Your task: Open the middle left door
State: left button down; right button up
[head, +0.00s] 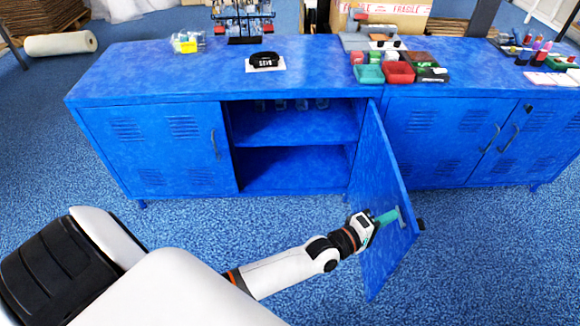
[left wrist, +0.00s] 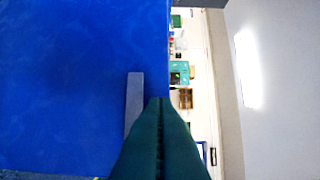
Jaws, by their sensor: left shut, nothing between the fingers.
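The blue cabinet (head: 170,86) stands ahead of me. One blue door (head: 377,190) near its middle is swung wide open, out toward me, hinged on its right side. The compartment (head: 290,165) behind it shows a shelf with a few glass items on it. My left gripper (head: 394,215) is shut and empty at the inner face of the open door, near its free edge. In the left wrist view the closed fingers (left wrist: 160,125) are beside a grey bar (left wrist: 134,100) on the blue door panel (left wrist: 75,80). I cannot tell whether they touch it. My right gripper is not in view.
The door left of the opening (head: 155,150) and the right-hand doors (head: 445,140) are closed. Small bins (head: 398,72), a black item on a white card (head: 265,62) and other goods stand on the cabinet top. Blue carpet in front is clear.

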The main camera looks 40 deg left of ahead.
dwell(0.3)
